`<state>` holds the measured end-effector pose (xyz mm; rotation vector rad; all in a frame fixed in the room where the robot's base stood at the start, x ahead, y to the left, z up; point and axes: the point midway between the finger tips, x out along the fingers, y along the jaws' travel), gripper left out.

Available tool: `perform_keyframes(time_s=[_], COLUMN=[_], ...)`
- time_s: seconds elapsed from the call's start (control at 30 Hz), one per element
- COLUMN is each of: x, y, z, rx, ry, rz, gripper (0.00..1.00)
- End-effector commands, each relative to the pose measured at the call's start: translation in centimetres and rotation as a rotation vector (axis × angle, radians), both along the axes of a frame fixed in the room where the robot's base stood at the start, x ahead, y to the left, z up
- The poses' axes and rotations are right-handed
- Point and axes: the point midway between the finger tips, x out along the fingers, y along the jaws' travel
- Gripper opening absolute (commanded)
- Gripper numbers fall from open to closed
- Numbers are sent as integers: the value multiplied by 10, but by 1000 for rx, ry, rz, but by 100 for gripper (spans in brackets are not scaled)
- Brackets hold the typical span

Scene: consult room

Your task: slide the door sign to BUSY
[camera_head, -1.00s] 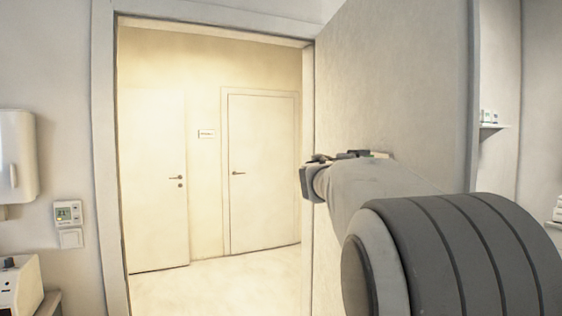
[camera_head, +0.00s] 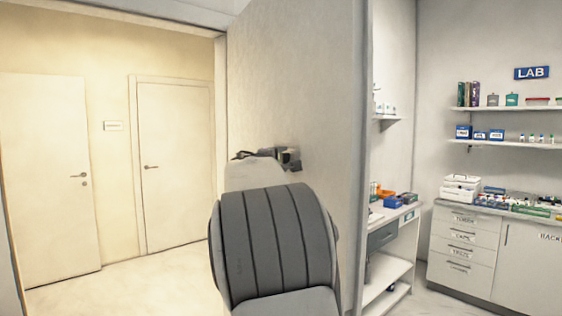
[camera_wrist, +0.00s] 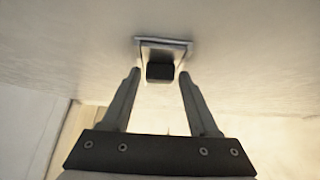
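The door sign (camera_wrist: 150,42) shows in the wrist view as a small pale framed plate on a light, flat panel, with a dark square knob (camera_wrist: 160,72) standing out from it. My gripper (camera_wrist: 159,75) is open. Its two grey fingertips are to the left and right of the dark knob in the picture, with a visible gap on each side. I cannot tell how deep the fingers reach around it. In the head view my gripper (camera_head: 290,158) is close to the grey door panel (camera_head: 300,80). The sign's lettering and slider position are not readable in either view.
An open doorway with a beige hallway and two closed white doors (camera_head: 175,165) is at the left. Right of the panel are a white side table (camera_head: 390,262), a drawer cabinet (camera_head: 465,240) and shelves under a LAB sign (camera_head: 532,72). My arm hides part of the panel.

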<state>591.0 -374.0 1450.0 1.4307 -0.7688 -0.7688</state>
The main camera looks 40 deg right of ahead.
Motion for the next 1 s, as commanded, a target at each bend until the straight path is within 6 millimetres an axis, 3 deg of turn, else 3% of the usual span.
perform_keyframes(time_s=[0.03,0.3,1.0], x=[0,0,0], y=[0,0,0], z=[0,0,0], rx=[0,0,0], ry=[0,0,0], rz=[0,0,0], gripper=[50,1,0])
